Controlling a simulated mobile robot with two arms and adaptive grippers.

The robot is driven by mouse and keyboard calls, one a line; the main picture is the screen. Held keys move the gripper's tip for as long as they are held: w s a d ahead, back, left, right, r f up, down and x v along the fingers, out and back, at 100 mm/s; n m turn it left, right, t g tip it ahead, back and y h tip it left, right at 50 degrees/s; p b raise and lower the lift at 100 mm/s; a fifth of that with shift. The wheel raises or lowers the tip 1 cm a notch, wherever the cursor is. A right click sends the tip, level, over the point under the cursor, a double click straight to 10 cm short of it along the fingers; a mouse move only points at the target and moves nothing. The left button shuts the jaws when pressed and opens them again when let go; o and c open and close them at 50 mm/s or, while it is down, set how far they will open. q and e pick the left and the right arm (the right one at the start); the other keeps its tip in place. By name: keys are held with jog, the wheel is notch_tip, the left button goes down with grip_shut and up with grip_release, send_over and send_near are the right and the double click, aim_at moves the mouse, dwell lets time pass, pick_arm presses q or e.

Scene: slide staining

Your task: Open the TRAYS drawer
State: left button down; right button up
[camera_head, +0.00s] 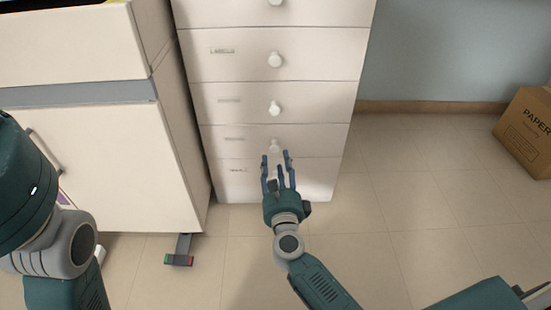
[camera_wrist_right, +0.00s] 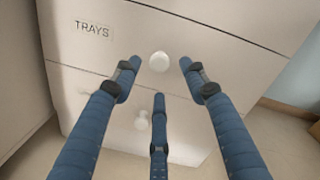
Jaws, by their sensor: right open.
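The TRAYS drawer (camera_wrist_right: 100,45) is in the white drawer cabinet, with its label readable in the right wrist view. Its round white knob (camera_wrist_right: 159,62) is near the middle of that view. In the head view this looks like the second-lowest drawer (camera_head: 234,139), flush with the others, its label too small to read there. My right gripper (camera_head: 277,160) is open and empty in front of the knob. In the right wrist view its blue fingers (camera_wrist_right: 158,76) are spread to the left, right and below the knob, with no clear contact. My left gripper is out of view.
Another knob (camera_wrist_right: 142,121) sits on the drawer below. More drawers with knobs (camera_head: 275,107) are above. A white cabinet (camera_head: 105,150) stands close on the left. A cardboard box (camera_head: 525,132) is at the far right. The floor (camera_head: 400,180) right of the drawers is clear.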

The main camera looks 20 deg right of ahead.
aim_at(275, 151)
jog(key=shift+b+x, duration=0.5)
jog(key=shift+x, duration=1.7)
jog(key=shift+c, duration=0.5)
grip_shut()
